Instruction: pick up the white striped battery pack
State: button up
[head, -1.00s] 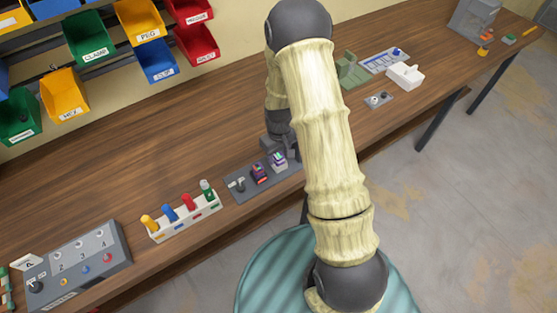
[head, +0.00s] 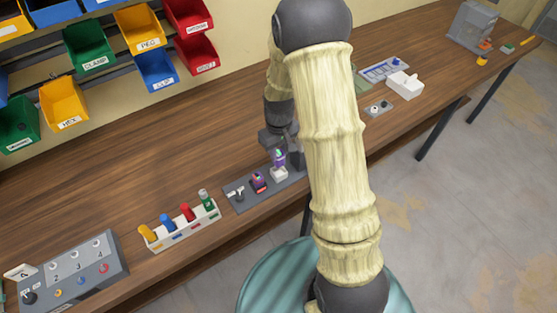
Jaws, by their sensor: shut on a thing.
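The white striped battery pack (head: 278,157) looks purple and white and is small in the head view. It stands upright just above a white socket block (head: 279,173) at the right part of a grey tray (head: 240,201). My gripper (head: 278,148) is shut on the pack's upper part, reaching down from above. Whether the pack's lower end is fully clear of the block is too small to tell. My arm hides the tray's right end.
A white rack (head: 180,226) of coloured pegs and a grey control box (head: 75,270) lie farther left. Bare wood is behind.

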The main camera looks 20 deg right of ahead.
aim_at(279, 152)
jog(key=shift+r, duration=1.8)
